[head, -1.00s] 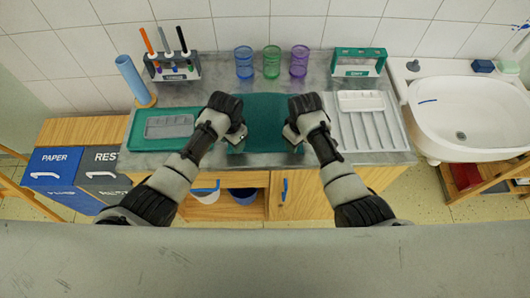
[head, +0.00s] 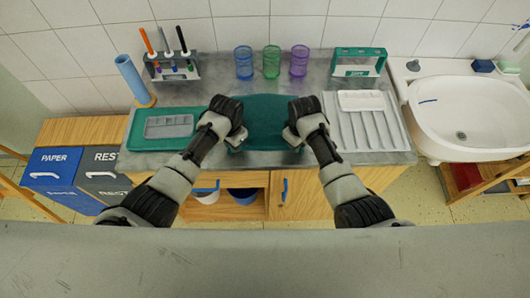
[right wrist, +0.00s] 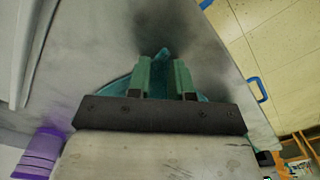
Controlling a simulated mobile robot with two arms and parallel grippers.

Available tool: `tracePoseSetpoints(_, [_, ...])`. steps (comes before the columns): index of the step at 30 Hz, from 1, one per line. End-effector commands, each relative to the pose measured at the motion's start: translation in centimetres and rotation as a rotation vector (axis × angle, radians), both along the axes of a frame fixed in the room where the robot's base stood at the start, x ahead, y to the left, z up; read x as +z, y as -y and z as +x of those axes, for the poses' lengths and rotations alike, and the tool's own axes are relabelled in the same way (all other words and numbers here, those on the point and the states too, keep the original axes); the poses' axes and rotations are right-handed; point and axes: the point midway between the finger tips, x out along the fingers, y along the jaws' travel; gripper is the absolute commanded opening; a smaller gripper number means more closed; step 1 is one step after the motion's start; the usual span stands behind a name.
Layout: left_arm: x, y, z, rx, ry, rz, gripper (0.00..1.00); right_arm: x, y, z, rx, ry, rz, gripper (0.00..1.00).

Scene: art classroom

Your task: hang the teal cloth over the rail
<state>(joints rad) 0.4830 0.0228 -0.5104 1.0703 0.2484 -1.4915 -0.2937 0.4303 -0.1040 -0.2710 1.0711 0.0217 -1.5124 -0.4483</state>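The teal cloth (head: 265,118) lies on the grey counter in the head view, between my two grippers. Its outline is rounded, and its near edge lies close to the counter's front edge. My left gripper (head: 238,137) is at its near left side and my right gripper (head: 292,137) at its near right side. In the right wrist view, a fold of the cloth (right wrist: 163,56) stands bunched between the fingers of my right gripper (right wrist: 163,78), which look closed on it. The left fingertips are largely hidden by the hand. No separate rail is clear to me.
A teal tray with a grey palette (head: 168,126) lies left and a white ribbed tray (head: 362,130) right. Mesh cups (head: 271,62) and marker holder (head: 172,66) stand behind, with a blue tube (head: 133,78) at left. A teal rack (head: 358,62) and sink (head: 460,110) are at right.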

Motion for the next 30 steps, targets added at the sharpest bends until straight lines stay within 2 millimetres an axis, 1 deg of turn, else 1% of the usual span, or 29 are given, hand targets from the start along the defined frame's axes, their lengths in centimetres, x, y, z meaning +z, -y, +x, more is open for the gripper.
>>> tracePoseSetpoints(1, [-0.1,-0.1,-0.1,0.001,-0.002,0.002,0.15,-0.1,0.1,-0.1,-0.001,-0.002,-0.002,0.15])
tracePoseSetpoints(7, [-0.1,-0.1,-0.1,0.001,-0.003,0.003,0.00,-0.1,0.1,-0.1,-0.001,-0.003,-0.003,0.00])
tracePoseSetpoints(22, [-0.1,-0.2,-0.1,0.002,-0.003,0.005,0.00,-0.1,0.2,-0.1,-0.002,-0.003,-0.004,0.00])
tracePoseSetpoints(26, [0.5,-0.2,-0.1,0.002,-0.003,0.005,0.00,0.5,0.2,-0.1,-0.002,-0.003,-0.004,0.00])
tracePoseSetpoints(30, [1.6,-0.3,0.0,0.002,-0.002,0.005,0.00,1.6,0.2,0.0,-0.002,-0.002,-0.005,0.00])
